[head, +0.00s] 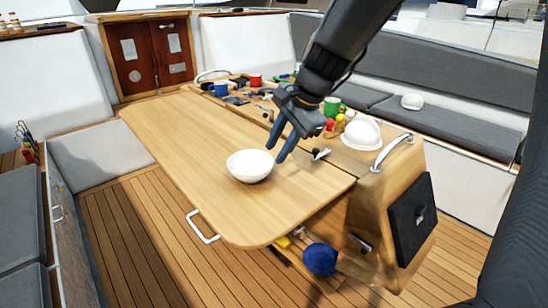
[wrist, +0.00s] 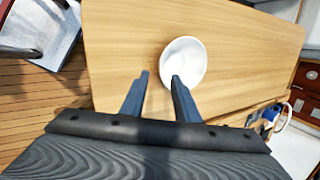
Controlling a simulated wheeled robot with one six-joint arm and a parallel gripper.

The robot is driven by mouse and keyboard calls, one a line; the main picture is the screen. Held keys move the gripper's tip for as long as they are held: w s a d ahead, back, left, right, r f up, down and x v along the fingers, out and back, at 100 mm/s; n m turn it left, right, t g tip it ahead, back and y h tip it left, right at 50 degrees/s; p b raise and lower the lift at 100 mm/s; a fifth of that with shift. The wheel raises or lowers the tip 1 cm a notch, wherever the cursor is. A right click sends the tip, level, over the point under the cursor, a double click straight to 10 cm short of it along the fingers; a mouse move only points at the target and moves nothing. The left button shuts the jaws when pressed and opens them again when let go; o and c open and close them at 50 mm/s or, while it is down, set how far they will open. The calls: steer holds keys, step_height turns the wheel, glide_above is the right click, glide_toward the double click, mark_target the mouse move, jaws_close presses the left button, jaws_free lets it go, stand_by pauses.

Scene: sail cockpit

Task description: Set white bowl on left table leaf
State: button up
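The white bowl (head: 250,165) sits upright on the wooden left table leaf (head: 200,143), near the leaf's front end. It looks empty. My gripper (head: 279,142) is just right of the bowl and a little above it, with its two blue fingers pointing down. In the wrist view the fingers (wrist: 157,76) are spread with nothing held between them. The right finger partly overlaps the near rim of the bowl (wrist: 184,60); I cannot tell whether it touches.
The table's centre strip holds a blue mug (head: 221,90), a red mug (head: 256,79), a green mug (head: 332,106) and a white rounded object (head: 362,133). A white handle (head: 203,228) stands by the leaf's left edge. A blue ball (head: 320,259) is below. The leaf's far part is clear.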

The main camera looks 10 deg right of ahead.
steer(key=s+d+f+n+h, duration=0.2)
steer(key=s+d+f+n, duration=0.3)
steer(key=s+n, duration=0.1)
steer(key=s+d+f+n+g+h, duration=0.1)
steer(key=s+d+f+n, duration=0.4)
steer(key=s, duration=0.4)
steer(key=shift+s+d+n+g+h, duration=0.2)
steer(key=shift+s+n+g+h, duration=0.15)
steer(key=shift+n, duration=0.25)
steer(key=shift+w+f, duration=0.15)
